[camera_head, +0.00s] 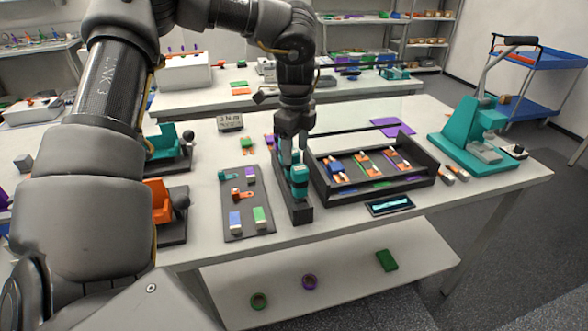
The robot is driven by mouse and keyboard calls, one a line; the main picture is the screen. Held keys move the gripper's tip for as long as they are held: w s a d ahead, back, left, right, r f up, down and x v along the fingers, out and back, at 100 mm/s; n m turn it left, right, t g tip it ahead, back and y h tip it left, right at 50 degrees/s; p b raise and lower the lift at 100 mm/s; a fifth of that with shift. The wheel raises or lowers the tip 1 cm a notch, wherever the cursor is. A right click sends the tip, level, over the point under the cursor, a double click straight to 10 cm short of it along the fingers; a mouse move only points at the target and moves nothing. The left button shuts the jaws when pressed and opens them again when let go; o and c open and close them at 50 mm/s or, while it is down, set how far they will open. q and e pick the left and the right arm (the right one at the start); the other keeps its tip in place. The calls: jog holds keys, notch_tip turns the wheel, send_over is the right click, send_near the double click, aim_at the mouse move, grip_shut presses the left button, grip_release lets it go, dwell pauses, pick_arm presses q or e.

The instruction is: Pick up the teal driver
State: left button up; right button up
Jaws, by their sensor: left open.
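The teal driver (299,181) stands upright in a narrow dark holder (300,214) near the middle of the table. My left gripper (293,159) points straight down over the driver, and its open fingers reach about the driver's top. I cannot tell whether the fingers touch it. The driver's upper end is partly hidden by the gripper. My right gripper is not in view.
A grey mat (233,190) with small coloured parts lies left of the holder. A dark tray (408,185) with orange and blue parts sits close on its right. A teal press (466,137) stands further right. A small dark device (391,206) lies by the front edge.

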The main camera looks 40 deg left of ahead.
pick_arm(q)
jog(key=shift+s+f, duration=0.1)
jog(key=shift+s, duration=0.2)
jog(key=f, duration=0.1)
jog(key=f+p, duration=0.1)
jog(key=f, duration=0.2)
jog(key=shift+w+a+p, duration=0.1)
jog(key=shift+a+p, duration=0.2)
jog(key=shift+f, duration=0.4)
jog(key=shift+d, duration=0.1)
jog(key=c, duration=0.9)
grip_shut()
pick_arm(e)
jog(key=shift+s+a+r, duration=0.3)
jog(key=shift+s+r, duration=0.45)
